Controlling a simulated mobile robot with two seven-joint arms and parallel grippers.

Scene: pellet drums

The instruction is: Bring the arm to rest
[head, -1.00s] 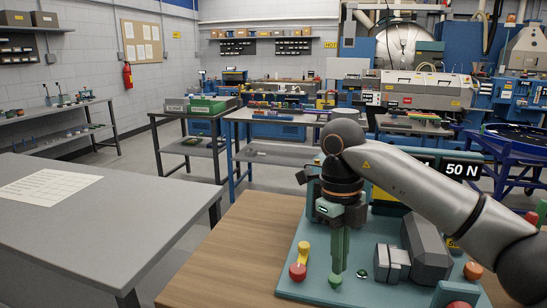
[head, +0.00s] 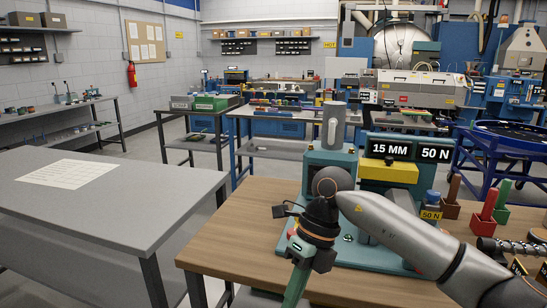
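My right arm comes in from the right, its wrist low in front of the teal test machine on the wooden table. My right gripper (head: 296,288) is green and points down and slightly left, by the table's front edge. Its fingers run out of the bottom of the frame and overlap, so I cannot tell if they are open or shut. I see nothing held in the visible part. My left gripper is not in view.
The teal machine (head: 318,160) has a display (head: 411,149) reading "15 MM" and "50 N". Red and green blocks (head: 489,212) stand at the table's right. The wooden table (head: 238,232) is clear at left. A grey bench (head: 110,220) with a paper sheet stands left.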

